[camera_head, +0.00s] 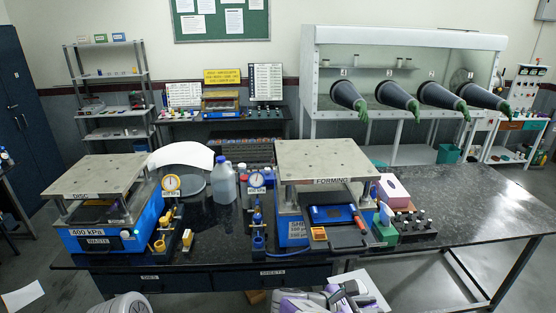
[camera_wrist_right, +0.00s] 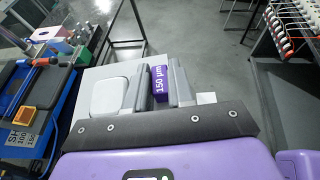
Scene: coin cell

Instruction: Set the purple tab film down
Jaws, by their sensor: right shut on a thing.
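The purple tab film (camera_wrist_right: 159,86), with a white "150 µm" label on its tab, stands between the fingers of my right gripper (camera_wrist_right: 158,84) in the right wrist view. The gripper is shut on it. In the head view my right gripper (camera_head: 350,288) is at the bottom centre, in front of the black bench; the film cannot be made out there. A pale board (camera_wrist_right: 97,72) lies below the gripper in the wrist view, with a light rounded square pad (camera_wrist_right: 110,97) left of the fingers. Whether the film touches the board cannot be told.
The black bench (camera_head: 480,205) has clear room at its right. The "FORMING" press (camera_head: 325,160) and the "DISC" press (camera_head: 105,177) stand on it. A plastic bottle (camera_head: 223,182) stands between them. In the wrist view a rack (camera_wrist_right: 296,30) with orange-tipped items is at the right.

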